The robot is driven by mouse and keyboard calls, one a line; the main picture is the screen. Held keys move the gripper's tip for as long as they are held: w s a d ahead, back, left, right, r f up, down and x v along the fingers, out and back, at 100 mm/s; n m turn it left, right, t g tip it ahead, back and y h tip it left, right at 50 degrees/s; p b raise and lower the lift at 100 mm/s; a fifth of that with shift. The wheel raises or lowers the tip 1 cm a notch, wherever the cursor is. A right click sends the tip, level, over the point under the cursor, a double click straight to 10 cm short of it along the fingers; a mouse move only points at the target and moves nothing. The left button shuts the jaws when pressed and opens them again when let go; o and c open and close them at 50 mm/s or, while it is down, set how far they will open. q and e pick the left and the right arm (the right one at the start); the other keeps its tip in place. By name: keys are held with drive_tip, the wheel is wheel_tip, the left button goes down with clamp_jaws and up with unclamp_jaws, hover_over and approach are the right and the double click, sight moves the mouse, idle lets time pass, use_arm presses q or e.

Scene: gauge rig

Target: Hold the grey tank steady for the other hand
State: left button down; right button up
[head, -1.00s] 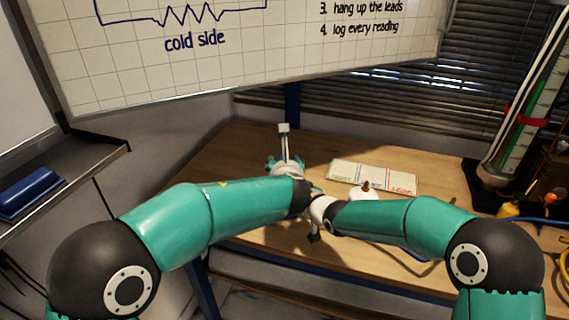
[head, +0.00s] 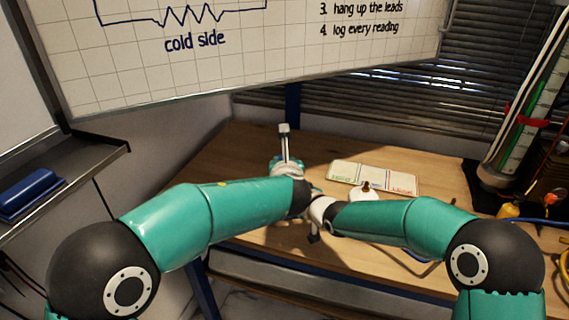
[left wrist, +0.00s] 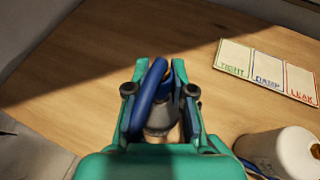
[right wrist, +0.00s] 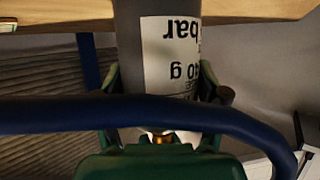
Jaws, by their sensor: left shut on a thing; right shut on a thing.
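The grey tank (right wrist: 130,25) shows in the right wrist view, which is upside down. It bears a white label with black print, and a brass fitting (right wrist: 161,137) shows at its narrow end. My right gripper (right wrist: 160,85) is shut on it, one finger on each side. In the left wrist view my left gripper (left wrist: 160,95) is shut on a small grey fitting (left wrist: 160,118) with a blue hose (left wrist: 150,95) looping over it. The hose also crosses before the tank in the right wrist view (right wrist: 60,113). My arms hide the tank in the head view.
A card marked TIGHT, DAMP and LEAK (head: 374,177) lies on the wooden bench (head: 425,225). A gauge rig (head: 525,130) stands at right. The bench's back left is clear.

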use_arm(q)
drive_tip(key=shift+r, duration=0.35)
drive_tip(key=shift+r, duration=2.35)
use_arm(e)
drive_tip(key=o, duration=1.4)
drive_tip(key=v, duration=1.2)
drive_tip(key=shift+f, duration=0.1)
